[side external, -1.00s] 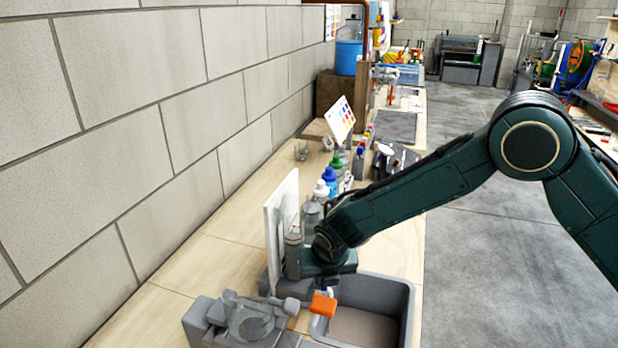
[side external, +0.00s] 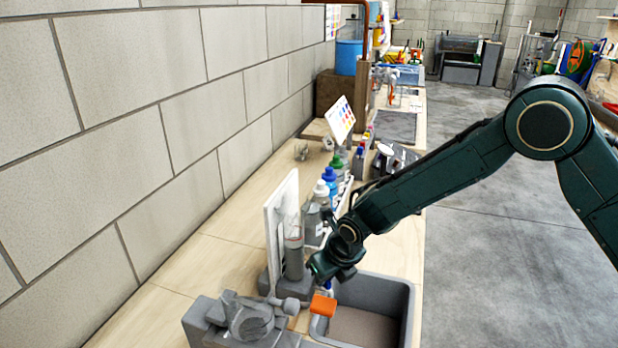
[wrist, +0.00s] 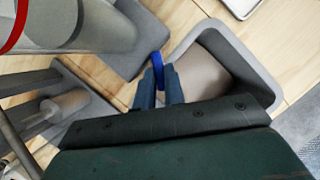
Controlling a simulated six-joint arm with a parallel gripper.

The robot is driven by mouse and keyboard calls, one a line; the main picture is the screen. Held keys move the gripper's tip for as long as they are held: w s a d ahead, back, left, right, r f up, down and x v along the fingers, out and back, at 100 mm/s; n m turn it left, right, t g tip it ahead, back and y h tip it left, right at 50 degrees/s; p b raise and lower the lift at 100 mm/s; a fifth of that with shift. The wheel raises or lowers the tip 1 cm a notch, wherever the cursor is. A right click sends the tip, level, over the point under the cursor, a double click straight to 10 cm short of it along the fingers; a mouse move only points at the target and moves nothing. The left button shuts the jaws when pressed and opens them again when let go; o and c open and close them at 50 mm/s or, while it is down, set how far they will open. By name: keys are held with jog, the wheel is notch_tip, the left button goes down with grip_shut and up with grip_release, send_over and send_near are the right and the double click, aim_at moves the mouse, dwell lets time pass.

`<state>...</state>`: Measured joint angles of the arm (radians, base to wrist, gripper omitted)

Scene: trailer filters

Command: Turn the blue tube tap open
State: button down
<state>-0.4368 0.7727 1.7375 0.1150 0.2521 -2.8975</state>
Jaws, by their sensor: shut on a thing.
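The blue tube tap (wrist: 157,66) shows in the wrist view as a narrow blue handle beside the base of the tube stand. My gripper (wrist: 160,82) is shut on it, with one finger on each side. In the side view my gripper (side external: 318,270) reaches in from the right at the foot of the upright tube (side external: 294,258), tilted toward the wall. In that view the tap is mostly hidden by my gripper, and how far it is turned is unclear.
An orange handle (side external: 322,305) sits just in front of my gripper, beside a grey vise-like fixture (side external: 245,318). A grey basin (side external: 408,305) lies to the right. Bottles with coloured caps (side external: 330,178) and a white panel (side external: 275,235) stand close behind.

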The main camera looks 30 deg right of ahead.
jog(key=c, duration=1.8)
grip_release()
jog(key=shift+o, duration=0.2)
jog(key=shift+r, duration=0.1)
jog(key=v, duration=1.3)
jog(key=shift+s+r, duration=0.2)
jog(key=shift+r, duration=0.1)
jog(key=shift+o, duration=0.2)
